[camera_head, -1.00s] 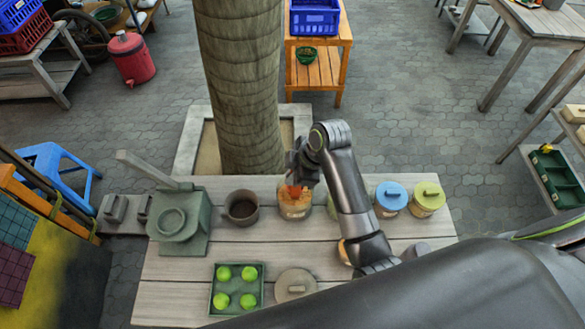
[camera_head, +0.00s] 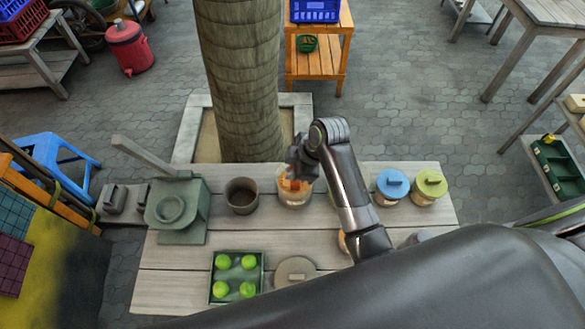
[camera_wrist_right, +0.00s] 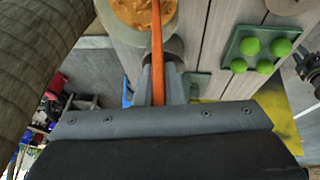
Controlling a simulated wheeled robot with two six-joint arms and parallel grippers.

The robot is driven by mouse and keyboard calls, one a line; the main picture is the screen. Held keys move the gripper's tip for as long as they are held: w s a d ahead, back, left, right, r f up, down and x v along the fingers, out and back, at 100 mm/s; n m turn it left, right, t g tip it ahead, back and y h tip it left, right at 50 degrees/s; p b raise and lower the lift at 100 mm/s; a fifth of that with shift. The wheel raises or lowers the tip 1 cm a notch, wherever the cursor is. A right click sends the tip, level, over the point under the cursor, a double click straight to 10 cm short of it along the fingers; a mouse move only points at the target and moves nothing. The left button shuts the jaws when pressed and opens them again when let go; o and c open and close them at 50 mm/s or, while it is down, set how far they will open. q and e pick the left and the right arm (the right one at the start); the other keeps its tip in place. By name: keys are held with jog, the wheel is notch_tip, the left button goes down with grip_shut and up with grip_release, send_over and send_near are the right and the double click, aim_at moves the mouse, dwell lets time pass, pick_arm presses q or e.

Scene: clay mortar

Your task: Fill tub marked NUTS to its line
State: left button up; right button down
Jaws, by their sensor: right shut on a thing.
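A round tub (camera_head: 294,201) with orange-brown contents stands on the plank table, left of my right arm. My right gripper (camera_head: 299,171) is above this tub and shut on an orange handle (camera_wrist_right: 157,62). In the right wrist view the handle runs from the jaws to the contents (camera_wrist_right: 142,12); its far end is not clearly visible. A dark grey cup (camera_head: 242,196) stands just left of the tub. No NUTS label or fill line is readable in any view. My left gripper is not in view.
Blue-lidded (camera_head: 391,184) and green-lidded (camera_head: 430,185) jars stand at the right. A grey-green device (camera_head: 177,208) with a long arm stands at the left. A green tray (camera_head: 237,301) with several green balls and a round lid (camera_head: 295,272) lie in front. My arm hides some of the table.

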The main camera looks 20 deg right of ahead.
notch_tip(320, 180, up, 3)
jog(key=p, duration=0.3)
jog(key=shift+r+p, duration=0.15)
jog(key=shift+p, duration=0.15)
jog(key=shift+r+b, duration=0.2)
jog(key=shift+b, duration=0.1)
jog(key=shift+r, duration=3.2)
jog(key=shift+s+f, duration=0.1)
